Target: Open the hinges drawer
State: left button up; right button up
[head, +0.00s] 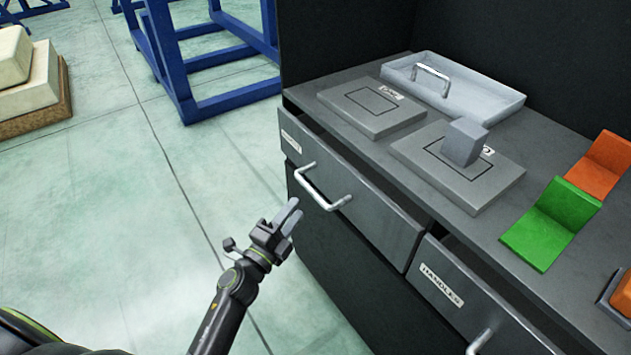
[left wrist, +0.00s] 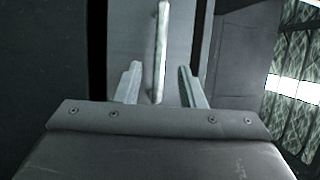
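The left drawer (head: 365,205) is a grey front with a small label (head: 290,142) too blurred to read surely. A dark gap shows along its top edge, so it looks slightly out from the cabinet. Its silver bar handle (head: 325,190) faces my left gripper (head: 291,216), which is just in front of and below it. In the left wrist view, the handle (left wrist: 161,45) stands between the two spread fingers of the left gripper (left wrist: 158,85), with space on both sides. The fingers are open and hold nothing. My right gripper is out of view.
Right of it is a drawer labelled HANDLES (head: 442,285). On the worktop (head: 380,155) are two grey plates, one bearing a grey block (head: 465,142), a pale tray (head: 455,85), and green (head: 550,222) and orange (head: 600,165) angled pieces.

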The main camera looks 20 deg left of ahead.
pick_arm(q)
jog(key=x, duration=0.9)
jog(key=shift+w+d, duration=0.15)
jog(key=shift+w, duration=0.25)
grip_shut()
